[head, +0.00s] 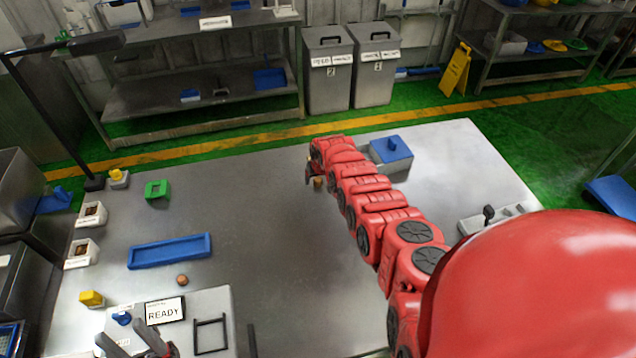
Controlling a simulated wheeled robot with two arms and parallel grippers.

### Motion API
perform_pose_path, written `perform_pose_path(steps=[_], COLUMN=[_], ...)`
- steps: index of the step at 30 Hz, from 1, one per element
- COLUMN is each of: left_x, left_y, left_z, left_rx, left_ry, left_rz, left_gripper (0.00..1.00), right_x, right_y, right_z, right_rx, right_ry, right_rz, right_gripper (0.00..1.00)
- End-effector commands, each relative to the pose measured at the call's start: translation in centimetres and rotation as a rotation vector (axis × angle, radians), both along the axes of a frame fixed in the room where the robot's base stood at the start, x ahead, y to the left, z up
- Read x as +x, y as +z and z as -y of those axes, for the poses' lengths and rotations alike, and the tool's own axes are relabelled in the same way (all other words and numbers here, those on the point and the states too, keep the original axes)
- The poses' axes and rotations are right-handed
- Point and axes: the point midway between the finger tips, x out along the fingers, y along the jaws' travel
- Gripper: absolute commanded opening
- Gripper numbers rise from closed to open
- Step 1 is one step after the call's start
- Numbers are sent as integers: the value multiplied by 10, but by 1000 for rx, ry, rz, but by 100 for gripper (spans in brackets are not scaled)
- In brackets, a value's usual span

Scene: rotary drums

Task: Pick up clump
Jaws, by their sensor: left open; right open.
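A small brown clump (318,183) sits on the grey table at the fingers of my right gripper (310,176), which is partly hidden by its own red arm. I cannot tell if the fingers touch it. A second small brown, rounded lump (182,280) lies on the table in front of the blue tray (170,251). My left gripper (135,346) is open at the bottom edge, near the READY display, and looks empty.
A box with a blue top (391,151) stands right beside my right arm. A green square block (157,189), two white bins (91,214) with brown contents and a yellow block (91,298) are at the left. The table's middle is clear.

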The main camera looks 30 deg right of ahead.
Motion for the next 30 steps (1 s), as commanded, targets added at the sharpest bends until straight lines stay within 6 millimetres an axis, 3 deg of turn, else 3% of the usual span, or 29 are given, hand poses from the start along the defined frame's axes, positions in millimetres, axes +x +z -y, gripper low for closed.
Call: perform_pose_path(steps=[1, 12, 14, 30], left_x=[0, 0, 0, 0], left_y=[0, 0, 0, 1], left_z=[0, 0, 0, 0], left_rx=[0, 0, 0, 0], left_ry=[0, 0, 0, 0], left_rz=[0, 0, 0, 0], left_gripper=[50, 50, 50, 50], right_x=[0, 0, 0, -1], right_y=[0, 0, 0, 3], right_z=[0, 0, 0, -1], right_rx=[0, 0, 0, 1], right_ry=[0, 1, 1, 2], right_rz=[0, -1, -2, -5], right_gripper=[74, 8, 0, 0])
